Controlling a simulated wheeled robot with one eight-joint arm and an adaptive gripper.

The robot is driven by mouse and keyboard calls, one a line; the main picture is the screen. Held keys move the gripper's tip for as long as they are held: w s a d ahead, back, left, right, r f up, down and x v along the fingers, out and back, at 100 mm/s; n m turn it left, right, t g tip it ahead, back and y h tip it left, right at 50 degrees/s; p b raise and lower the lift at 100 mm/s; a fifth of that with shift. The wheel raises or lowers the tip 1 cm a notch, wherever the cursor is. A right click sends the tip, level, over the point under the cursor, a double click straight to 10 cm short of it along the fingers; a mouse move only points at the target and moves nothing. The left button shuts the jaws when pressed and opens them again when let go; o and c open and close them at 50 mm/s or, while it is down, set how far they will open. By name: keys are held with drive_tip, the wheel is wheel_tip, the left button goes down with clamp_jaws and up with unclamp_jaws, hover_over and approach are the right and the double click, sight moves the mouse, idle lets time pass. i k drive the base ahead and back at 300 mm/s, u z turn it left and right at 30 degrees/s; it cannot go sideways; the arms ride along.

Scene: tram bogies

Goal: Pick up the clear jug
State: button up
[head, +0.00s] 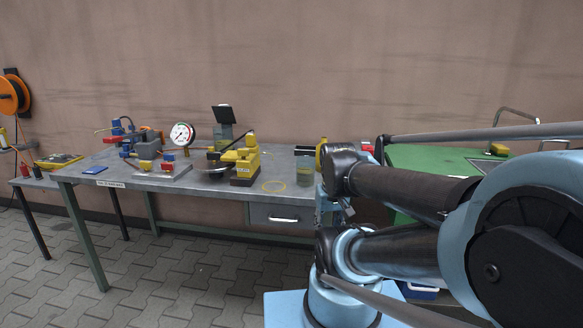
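A see-through grey-green container (305,168), which looks like the clear jug, stands upright at the right end of the grey workbench (130,174). My arm is just right of it in the picture and a yellow part stands close by its upper right. A second see-through container (224,132) with a raised dark lid or panel stands at the back of the bench. I cannot tell for certain which is the jug. My arm's links fill the right side of the view, but my gripper does not show.
A yellow block device (242,165) and a round gauge (182,134) stand on the bench. Red, blue and yellow parts sit at its left. A green-topped table (420,158) stands behind my arm. The paved floor (170,270) in front is clear.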

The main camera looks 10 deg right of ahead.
sight(305, 165)
drive_tip(key=z, duration=1.7)
drive_tip(key=k, duration=1.25)
drive_tip(key=u, duration=0.65)
